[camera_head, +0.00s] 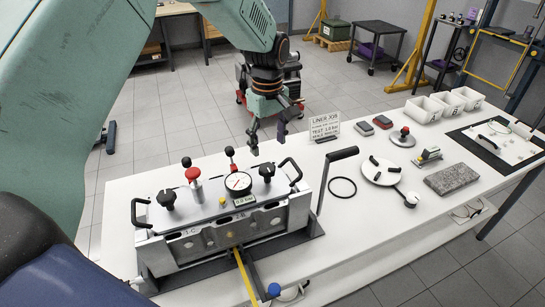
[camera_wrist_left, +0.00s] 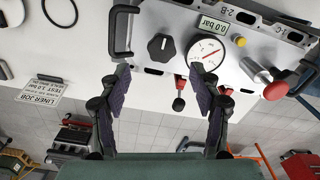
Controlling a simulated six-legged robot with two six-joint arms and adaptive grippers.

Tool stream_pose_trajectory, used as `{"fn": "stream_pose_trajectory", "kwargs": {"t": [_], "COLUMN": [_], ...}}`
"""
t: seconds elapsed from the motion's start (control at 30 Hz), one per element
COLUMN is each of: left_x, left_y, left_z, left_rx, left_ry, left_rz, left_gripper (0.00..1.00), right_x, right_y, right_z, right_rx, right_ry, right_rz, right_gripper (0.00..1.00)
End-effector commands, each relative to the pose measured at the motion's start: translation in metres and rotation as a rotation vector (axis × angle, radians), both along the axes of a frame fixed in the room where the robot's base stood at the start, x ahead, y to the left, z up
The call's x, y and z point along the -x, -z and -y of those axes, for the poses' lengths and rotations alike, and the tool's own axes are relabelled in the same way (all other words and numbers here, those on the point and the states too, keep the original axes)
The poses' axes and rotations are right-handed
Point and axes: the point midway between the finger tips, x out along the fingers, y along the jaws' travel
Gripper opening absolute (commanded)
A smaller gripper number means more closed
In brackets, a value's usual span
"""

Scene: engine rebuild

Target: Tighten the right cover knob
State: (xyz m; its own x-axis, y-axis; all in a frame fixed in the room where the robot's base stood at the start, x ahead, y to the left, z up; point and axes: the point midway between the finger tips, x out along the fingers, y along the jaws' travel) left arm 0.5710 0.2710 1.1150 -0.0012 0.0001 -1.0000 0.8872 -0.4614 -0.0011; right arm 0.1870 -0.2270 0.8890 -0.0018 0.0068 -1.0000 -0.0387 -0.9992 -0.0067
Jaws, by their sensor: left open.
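The right cover knob (camera_head: 266,171) is black and lobed and stands on the right part of the engine block's silver cover (camera_head: 218,208). It also shows in the left wrist view (camera_wrist_left: 161,47), just beyond the fingertips and between their lines. My left gripper (camera_head: 267,138) is open and empty, pointing down above and slightly behind the knob, apart from it. Its two fingers are spread wide in the wrist view (camera_wrist_left: 160,78). The matching left knob (camera_head: 167,198) stands at the cover's other end. My right gripper is not in view.
A dial gauge (camera_head: 238,183) stands close left of the right knob, with a red-capped plunger (camera_head: 194,180) farther left. Black handles (camera_head: 290,172) flank the cover. A sign (camera_head: 325,128), black ring (camera_head: 342,187) and white bins (camera_head: 424,109) are on the white table.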

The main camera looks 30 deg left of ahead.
Motion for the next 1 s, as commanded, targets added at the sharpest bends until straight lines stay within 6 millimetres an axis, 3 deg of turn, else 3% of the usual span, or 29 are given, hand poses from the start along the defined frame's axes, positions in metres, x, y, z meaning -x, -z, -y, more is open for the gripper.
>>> {"fn": "stream_pose_trajectory", "kwargs": {"t": [0.17,0.6,1.0], "left_x": [0.005,0.008,0.004], "left_y": [0.008,0.069,0.077], "left_z": [-0.001,-0.001,-0.001], "left_rx": [0.0,0.0,0.001], "left_ry": [-0.005,-0.004,-0.004], "left_rz": [-0.004,-0.002,0.0], "left_gripper": [0.63,0.63,0.63], "right_x": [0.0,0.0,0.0], "right_y": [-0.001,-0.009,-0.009], "right_z": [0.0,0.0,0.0], "right_rx": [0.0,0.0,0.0], "right_ry": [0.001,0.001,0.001], "right_rz": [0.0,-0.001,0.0], "right_gripper": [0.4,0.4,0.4]}}
